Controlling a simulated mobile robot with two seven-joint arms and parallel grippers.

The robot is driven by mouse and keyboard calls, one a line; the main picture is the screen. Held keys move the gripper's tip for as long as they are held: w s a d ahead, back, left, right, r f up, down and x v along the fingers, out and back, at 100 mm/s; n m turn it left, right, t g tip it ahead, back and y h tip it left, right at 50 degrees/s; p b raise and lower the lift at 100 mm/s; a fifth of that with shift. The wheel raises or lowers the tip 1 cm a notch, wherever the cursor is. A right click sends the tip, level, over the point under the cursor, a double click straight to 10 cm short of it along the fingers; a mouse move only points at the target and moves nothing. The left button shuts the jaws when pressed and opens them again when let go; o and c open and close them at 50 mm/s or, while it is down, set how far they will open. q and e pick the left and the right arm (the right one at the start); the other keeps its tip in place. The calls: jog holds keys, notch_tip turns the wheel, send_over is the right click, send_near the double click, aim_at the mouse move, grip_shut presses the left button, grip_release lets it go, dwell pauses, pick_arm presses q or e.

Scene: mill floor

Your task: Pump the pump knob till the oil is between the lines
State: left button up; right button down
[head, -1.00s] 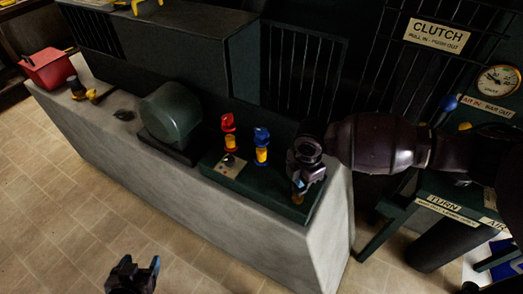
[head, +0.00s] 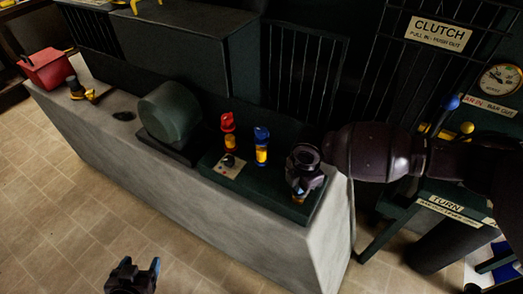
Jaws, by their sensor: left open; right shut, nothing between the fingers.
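Two oil glasses stand on a dark green box (head: 262,184) on the counter: a red-capped one (head: 229,131) and a blue-capped one (head: 261,147). Each shows yellow inside; any lines are too small to make out. My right gripper (head: 299,195) is shut, pointing down over the right end of the box. My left gripper (head: 146,277) is open and empty, low over the floor.
A rounded green housing (head: 166,111) stands left of the box. A red container (head: 47,68) and a yellow-and-black tool (head: 81,90) sit at the counter's far left. A gauge (head: 499,79), CLUTCH sign (head: 437,35) and blue-knobbed lever (head: 450,103) are at right.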

jog(key=shift+f, duration=0.15)
jog(key=shift+r+p, duration=2.4)
jog(key=shift+p, duration=0.1)
jog(key=shift+f, duration=0.2)
